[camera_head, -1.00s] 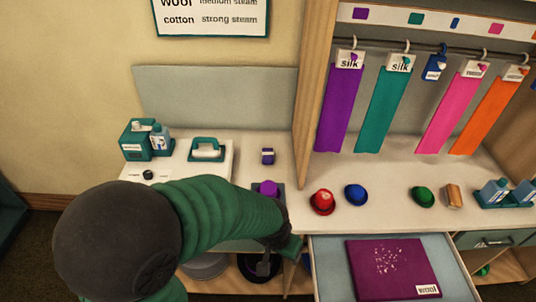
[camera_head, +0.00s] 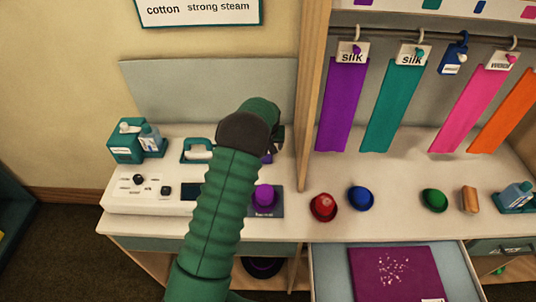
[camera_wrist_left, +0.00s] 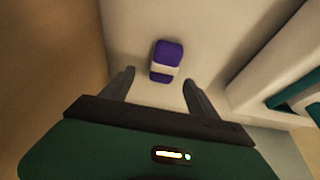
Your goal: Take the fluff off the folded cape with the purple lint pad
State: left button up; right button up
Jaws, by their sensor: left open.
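The purple lint pad (camera_wrist_left: 168,55), with a white band across it, lies on the pale counter. In the left wrist view it sits just beyond and between my fingertips. In the head view only a sliver of it shows (camera_head: 267,158), mostly hidden behind my arm. My left gripper (camera_wrist_left: 157,82) is open and empty, apart from the pad; in the head view it is largely hidden by its own wrist. The folded cape (camera_head: 395,272) is dark magenta, lies in the open drawer and has pale fluff specks (camera_head: 390,268) on it. My right gripper is not in view.
A steam iron (camera_head: 197,150) and a white control unit (camera_head: 125,198) stand left of my arm. A wooden divider (camera_head: 311,90) rises right of my gripper.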

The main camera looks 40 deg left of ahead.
pick_arm(q)
jog(key=f, duration=0.1)
jog(key=a+f, duration=0.1)
jog(key=f, duration=0.3)
jog(key=shift+w+a+f+p, duration=0.1)
jog(key=shift+w+a+p, duration=0.05)
jog(key=shift+a+p, duration=0.2)
jog(key=shift+w+f, duration=0.15)
jog(key=shift+w+d, duration=0.1)
jog(key=shift+d, duration=0.05)
jog(key=shift+c, duration=0.8)
jog(key=shift+r, duration=0.2)
jog(key=c, duration=1.3)
notch_tip(320, 180, up, 10)
jog(key=shift+b, duration=0.35)
